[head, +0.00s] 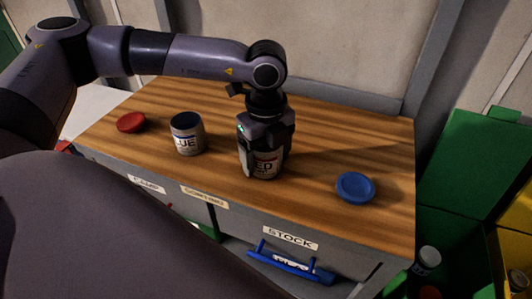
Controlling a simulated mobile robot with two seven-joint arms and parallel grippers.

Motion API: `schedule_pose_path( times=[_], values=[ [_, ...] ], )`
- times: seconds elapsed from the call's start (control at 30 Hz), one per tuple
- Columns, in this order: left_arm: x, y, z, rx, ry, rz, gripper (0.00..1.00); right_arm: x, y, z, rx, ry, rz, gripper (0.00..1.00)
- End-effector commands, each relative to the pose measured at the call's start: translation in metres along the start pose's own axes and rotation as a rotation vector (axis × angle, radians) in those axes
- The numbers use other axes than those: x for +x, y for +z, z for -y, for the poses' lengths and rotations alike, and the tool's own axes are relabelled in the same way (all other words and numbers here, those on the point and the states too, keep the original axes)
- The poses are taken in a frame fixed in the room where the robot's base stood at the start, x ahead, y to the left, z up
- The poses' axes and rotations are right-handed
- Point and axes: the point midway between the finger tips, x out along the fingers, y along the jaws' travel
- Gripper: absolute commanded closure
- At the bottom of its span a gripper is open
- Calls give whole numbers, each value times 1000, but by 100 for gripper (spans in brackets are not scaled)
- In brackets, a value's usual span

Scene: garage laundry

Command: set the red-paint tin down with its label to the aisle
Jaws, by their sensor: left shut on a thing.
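The red-paint tin (265,165) is on or just above the wooden bench top, right of the blue tin. Part of its label, reading "ED", faces the front of the bench. My left gripper (266,150) points down from above and is shut on this tin; its fingers hide the sides and top. I cannot tell whether the tin's base touches the wood. My right gripper does not show.
A blue-labelled tin (187,134) stands to the left. A red lid (131,122) lies at far left and a blue lid (355,187) at right. Labels on the bench front include "STOCK" (290,238). A green bin (470,165) stands right of the bench.

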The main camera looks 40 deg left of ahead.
Motion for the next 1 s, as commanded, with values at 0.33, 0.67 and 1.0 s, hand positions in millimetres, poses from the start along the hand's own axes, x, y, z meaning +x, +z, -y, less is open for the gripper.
schedule_pose_path(
  times=[0.33,0.67,1.0],
  values=[
    [4,0,0,0,0,0,17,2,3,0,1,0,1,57],
    [0,0,0,0,0,0,0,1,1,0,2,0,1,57],
    [-54,0,1,-1,-5,1,0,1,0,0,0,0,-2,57]
  ],
)
